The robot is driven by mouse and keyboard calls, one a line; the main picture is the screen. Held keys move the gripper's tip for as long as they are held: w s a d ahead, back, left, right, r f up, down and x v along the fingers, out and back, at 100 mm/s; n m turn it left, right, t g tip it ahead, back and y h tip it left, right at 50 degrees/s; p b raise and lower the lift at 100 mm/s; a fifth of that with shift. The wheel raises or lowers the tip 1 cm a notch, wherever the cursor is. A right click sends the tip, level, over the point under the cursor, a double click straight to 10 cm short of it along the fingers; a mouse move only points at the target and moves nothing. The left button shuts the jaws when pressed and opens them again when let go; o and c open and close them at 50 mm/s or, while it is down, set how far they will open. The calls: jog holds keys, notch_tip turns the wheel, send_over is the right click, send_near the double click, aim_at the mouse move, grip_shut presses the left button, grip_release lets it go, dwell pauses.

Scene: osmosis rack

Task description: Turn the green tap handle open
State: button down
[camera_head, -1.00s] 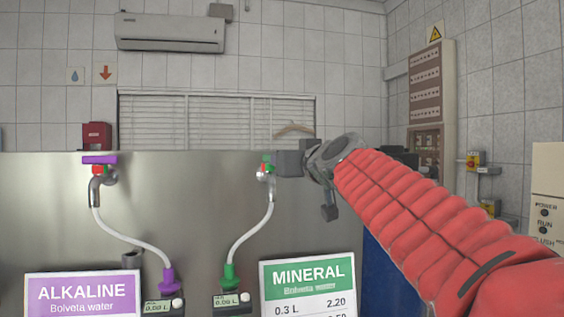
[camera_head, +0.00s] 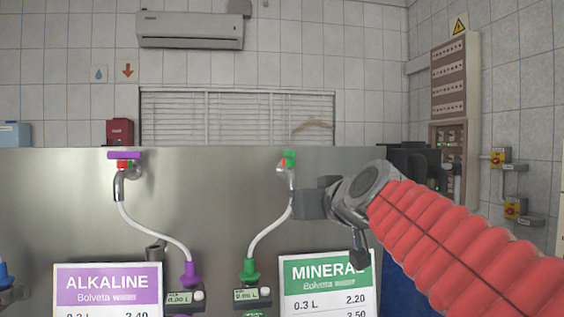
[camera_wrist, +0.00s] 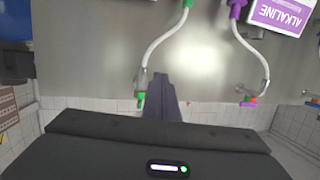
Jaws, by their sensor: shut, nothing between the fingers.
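The green tap handle (camera_head: 289,158) sits on top of the metal mineral tap (camera_head: 291,177) on the steel panel, with a small red part beside it. It looks end-on or upright, unlike the wide purple handle. In the upside-down wrist view, the green handle (camera_wrist: 140,97) shows just left of my fingers. My gripper (camera_head: 302,205) is shut and empty. In the head view it appears below and right of the handle, beside the white hose. In the wrist view my gripper's dark fingers (camera_wrist: 159,80) lie together. I cannot tell whether they touch the tap.
A purple-handled tap (camera_head: 124,156) stands to the left with its own white hose. The mineral hose (camera_head: 266,229) runs down to a green fitting (camera_head: 249,271). An alkaline sign (camera_head: 107,290) and mineral sign (camera_head: 325,285) stand below. The panel between the taps is clear.

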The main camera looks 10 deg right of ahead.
jog(key=s+f+g+h, duration=0.1)
jog(key=s+f+g, duration=0.2)
jog(key=s+f, duration=0.6)
jog(key=s+f+m+g, duration=0.1)
jog(key=s+f+g, duration=0.2)
jog(key=s+f, duration=0.6)
jog(key=s+f+g+h, duration=0.1)
jog(key=s+f+g, duration=0.2)
jog(key=s+f, duration=0.6)
notch_tip(320, 180, down, 10)
jog(key=shift+s+d+r+m+g+h, duration=0.1)
jog(key=shift+s+d+m+g+h, duration=0.15)
jog(key=shift+d, duration=0.2)
jog(key=shift+s, duration=0.1)
